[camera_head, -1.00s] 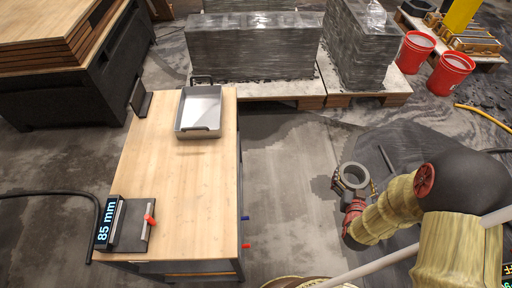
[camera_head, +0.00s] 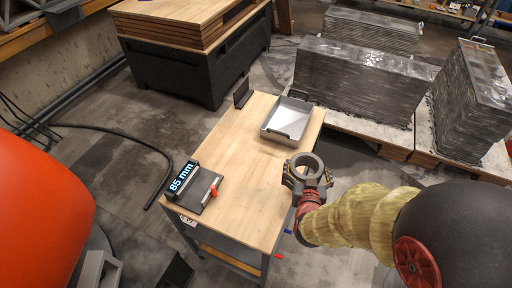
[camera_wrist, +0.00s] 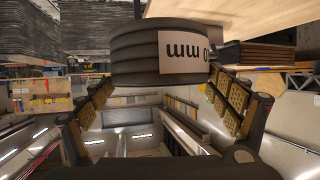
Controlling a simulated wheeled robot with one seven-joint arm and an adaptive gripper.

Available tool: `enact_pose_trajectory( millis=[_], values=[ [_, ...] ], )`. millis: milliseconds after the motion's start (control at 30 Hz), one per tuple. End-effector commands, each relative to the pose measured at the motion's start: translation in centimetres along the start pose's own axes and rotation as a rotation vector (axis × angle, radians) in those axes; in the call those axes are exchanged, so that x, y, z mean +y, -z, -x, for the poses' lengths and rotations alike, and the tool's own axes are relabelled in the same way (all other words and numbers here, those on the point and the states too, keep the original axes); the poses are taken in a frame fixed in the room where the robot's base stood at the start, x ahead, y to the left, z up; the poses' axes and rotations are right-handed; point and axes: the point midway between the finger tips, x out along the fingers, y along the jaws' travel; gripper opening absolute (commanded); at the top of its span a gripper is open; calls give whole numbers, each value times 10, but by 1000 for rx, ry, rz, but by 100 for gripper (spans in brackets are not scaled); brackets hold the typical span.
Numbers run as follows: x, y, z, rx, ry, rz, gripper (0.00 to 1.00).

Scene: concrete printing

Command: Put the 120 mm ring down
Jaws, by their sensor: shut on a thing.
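The 120 mm ring (camera_head: 305,167) is a grey ring held in my gripper (camera_head: 307,182), over or beside the right edge of the wooden bench (camera_head: 232,156); I cannot tell which. In the wrist view the ring (camera_wrist: 135,55) is dark and ribbed, with a white label turned upside down and partly cut off. The padded fingers of my gripper (camera_wrist: 165,100) stand on both sides of it. The bench top also shows in the wrist view (camera_wrist: 230,10).
A grey metal tray (camera_head: 288,118) lies at the bench's far right. A device reading "85 mm" (camera_head: 184,178) with a red-handled plate is at the near left. A dark upright bracket (camera_head: 242,93) stands at the far left corner. The bench's middle is clear. Wrapped blocks (camera_head: 362,78) stand behind.

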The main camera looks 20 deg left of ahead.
Motion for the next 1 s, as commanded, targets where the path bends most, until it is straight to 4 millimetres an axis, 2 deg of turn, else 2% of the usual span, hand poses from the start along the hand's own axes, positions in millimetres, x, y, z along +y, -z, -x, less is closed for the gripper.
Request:
enact_pose_trajectory(
  millis=[33,200,333,433,867,1000],
  values=[
    [-18,12,8,7,20,5,34],
    [-52,26,27,5,50,19,34],
    [-65,30,34,5,62,24,34],
    [-71,30,29,4,63,25,34],
    [-114,21,-48,5,63,25,34],
    [-125,6,-73,3,62,26,34]
  ],
)
